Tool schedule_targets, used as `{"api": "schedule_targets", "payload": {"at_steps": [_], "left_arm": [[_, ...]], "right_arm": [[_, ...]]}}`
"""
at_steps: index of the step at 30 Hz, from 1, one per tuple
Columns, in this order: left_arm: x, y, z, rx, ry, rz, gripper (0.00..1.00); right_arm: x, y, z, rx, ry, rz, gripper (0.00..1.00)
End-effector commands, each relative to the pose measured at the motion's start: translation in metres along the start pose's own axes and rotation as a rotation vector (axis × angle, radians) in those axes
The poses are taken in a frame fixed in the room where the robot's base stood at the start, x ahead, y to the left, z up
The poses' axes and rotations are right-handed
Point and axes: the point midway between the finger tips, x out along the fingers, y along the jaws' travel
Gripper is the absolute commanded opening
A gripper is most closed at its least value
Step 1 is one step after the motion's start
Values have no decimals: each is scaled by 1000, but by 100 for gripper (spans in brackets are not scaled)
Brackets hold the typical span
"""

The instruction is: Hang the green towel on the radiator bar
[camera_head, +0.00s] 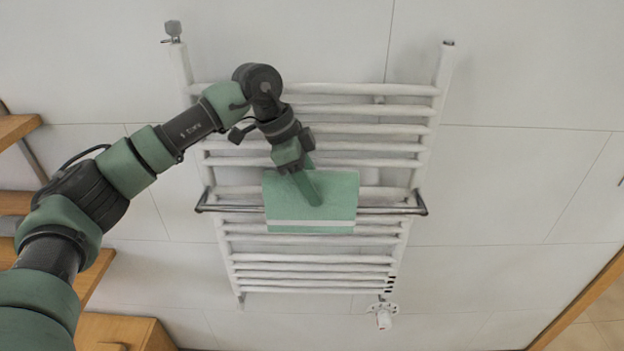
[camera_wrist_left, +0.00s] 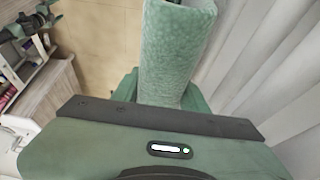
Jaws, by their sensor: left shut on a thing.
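The green towel (camera_head: 340,190) has a pale stripe near its lower edge and shows in front of the white radiator (camera_head: 320,258). It overlaps the dark metal radiator bar (camera_head: 390,210), hiding the bar's middle; whether it is draped over the bar or only in front of it I cannot tell. My left gripper (camera_head: 308,188) is at the towel's upper left part and is shut on it. In the left wrist view the towel (camera_wrist_left: 175,55) stands folded between the fingers. My right gripper is in neither view.
A valve knob (camera_head: 383,315) hangs at the radiator's lower right. Wooden shelves (camera_head: 95,275) stand at the left and a wooden edge (camera_head: 590,300) shows at the lower right. The left wrist view shows a shelf with small items (camera_wrist_left: 25,75). The wall right of the radiator is bare.

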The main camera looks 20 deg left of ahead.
Motion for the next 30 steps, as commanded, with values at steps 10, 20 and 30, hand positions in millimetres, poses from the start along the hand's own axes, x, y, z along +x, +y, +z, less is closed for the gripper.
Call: {"api": "schedule_targets", "payload": {"at_steps": [10,20,30], "left_arm": [[35,0,15,0,0,0,0],[61,0,26,1,1,-1,0],[69,0,30,1,1,-1,0]], "right_arm": [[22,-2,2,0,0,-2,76],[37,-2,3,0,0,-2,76],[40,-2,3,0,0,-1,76]]}}
